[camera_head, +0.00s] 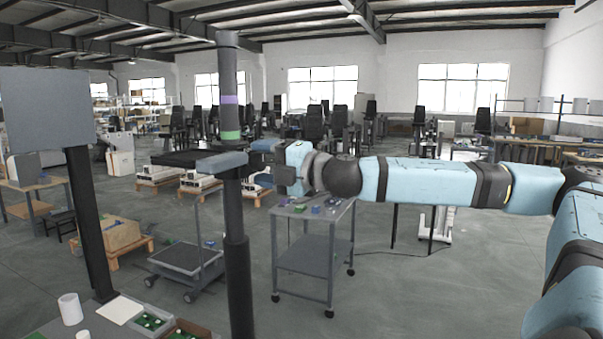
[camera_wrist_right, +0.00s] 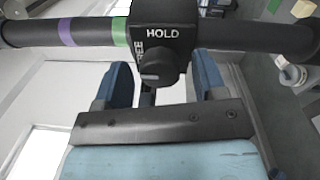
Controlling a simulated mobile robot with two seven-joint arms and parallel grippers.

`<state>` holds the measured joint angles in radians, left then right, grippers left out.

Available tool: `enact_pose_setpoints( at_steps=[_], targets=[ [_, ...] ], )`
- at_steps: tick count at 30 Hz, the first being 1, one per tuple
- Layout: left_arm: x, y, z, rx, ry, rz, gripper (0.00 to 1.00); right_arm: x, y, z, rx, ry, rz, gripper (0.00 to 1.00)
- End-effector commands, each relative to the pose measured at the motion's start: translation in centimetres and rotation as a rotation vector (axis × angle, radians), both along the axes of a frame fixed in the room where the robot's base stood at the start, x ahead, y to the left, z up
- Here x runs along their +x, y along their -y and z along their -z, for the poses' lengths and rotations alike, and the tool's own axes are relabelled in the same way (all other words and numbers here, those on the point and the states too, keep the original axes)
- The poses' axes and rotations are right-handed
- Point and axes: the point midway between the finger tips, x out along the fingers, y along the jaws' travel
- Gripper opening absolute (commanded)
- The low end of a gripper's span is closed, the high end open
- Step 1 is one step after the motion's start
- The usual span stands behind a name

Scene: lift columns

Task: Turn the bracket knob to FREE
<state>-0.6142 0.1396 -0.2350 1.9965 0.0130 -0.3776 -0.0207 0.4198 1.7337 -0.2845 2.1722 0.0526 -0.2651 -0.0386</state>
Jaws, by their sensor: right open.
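A dark upright column (camera_head: 236,220) with a purple and a green band stands left of centre in the head view. In the right wrist view the column (camera_wrist_right: 240,35) runs across the top, with a black bracket (camera_wrist_right: 180,15) on it, lettered HOLD and FREE. A dark round bracket knob (camera_wrist_right: 158,76) with a small pale mark sticks out below HOLD and beside FREE; I cannot tell its exact setting. My right gripper (camera_head: 243,157) is open at the column. Its blue fingers (camera_wrist_right: 163,78) stand either side of the knob, with gaps visible. My left gripper is out of view.
A grey panel (camera_head: 45,108) on a second dark post stands at the left. A grey wheeled cart (camera_head: 313,255) stands behind the column, and a low trolley (camera_head: 188,258) is left of it. Trays with green parts (camera_head: 148,322) lie at the lower left.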

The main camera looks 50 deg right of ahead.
Motion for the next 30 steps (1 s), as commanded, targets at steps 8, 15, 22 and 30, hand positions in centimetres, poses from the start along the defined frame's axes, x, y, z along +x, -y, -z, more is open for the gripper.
enact_pose_setpoints(
  at_steps=[8, 15, 22, 30],
  targets=[
    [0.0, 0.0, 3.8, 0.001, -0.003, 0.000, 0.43, -2.7, 0.8, 0.5, -0.002, 0.005, 0.005, 0.65],
    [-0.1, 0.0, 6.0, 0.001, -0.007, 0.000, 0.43, -5.6, 1.7, 0.7, -0.002, 0.005, 0.005, 0.65],
    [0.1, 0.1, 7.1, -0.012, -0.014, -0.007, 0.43, -9.0, 2.7, 0.9, -0.001, 0.005, 0.006, 0.65],
    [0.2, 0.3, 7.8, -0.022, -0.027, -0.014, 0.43, -12.1, 3.6, 0.9, 0.000, 0.003, 0.005, 0.65]
  ],
)
